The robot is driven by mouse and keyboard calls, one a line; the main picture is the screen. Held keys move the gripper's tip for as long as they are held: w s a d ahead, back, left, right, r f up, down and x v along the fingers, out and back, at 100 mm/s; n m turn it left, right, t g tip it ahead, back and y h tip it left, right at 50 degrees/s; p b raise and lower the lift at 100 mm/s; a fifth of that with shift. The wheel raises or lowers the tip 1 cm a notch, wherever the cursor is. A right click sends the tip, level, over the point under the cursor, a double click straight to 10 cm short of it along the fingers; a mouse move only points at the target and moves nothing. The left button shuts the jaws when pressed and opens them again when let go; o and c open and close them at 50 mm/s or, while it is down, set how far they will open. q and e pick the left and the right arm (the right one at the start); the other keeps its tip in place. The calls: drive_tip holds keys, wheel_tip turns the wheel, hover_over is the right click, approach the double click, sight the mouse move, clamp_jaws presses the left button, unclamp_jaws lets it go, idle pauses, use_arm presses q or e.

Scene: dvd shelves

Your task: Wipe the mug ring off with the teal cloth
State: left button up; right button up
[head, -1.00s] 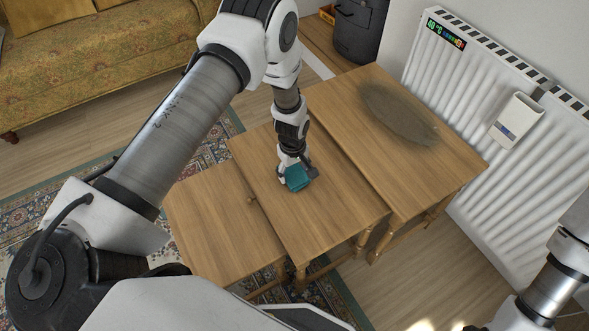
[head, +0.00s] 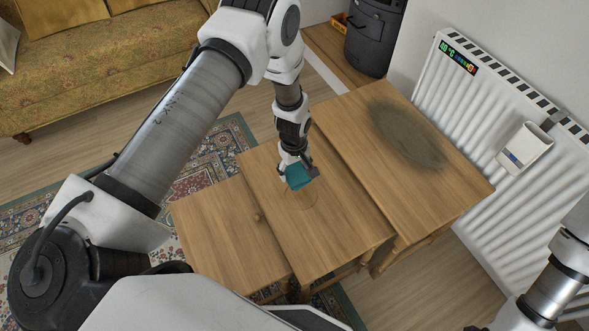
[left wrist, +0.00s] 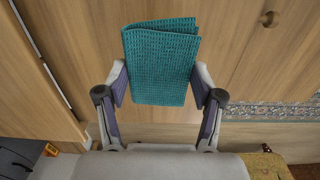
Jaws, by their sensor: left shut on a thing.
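The teal cloth (head: 298,179) is a folded, waffle-textured pad. My left gripper (head: 299,170) is shut on it, above the middle wooden table (head: 335,235). In the left wrist view the cloth (left wrist: 160,62) hangs between the two fingers and hides part of the wood behind it. A faint ring mark (head: 311,198) seems to show on the middle table, just below and right of the cloth in the head view. I cannot tell whether the cloth touches the wood. My right gripper is out of view; only part of my right arm shows at the right edge.
A lower table (head: 228,238) with a round knob beside it stands on the left. A higher table (head: 455,190) with a large dark stain (head: 408,135) stands on the right. A white radiator (head: 480,120) borders the right side. A patterned sofa (head: 100,70) is at the back left.

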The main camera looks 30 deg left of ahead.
use_arm(q)
drive_tip(key=shift+r+p, duration=0.9)
drive_tip(key=shift+r, duration=0.55)
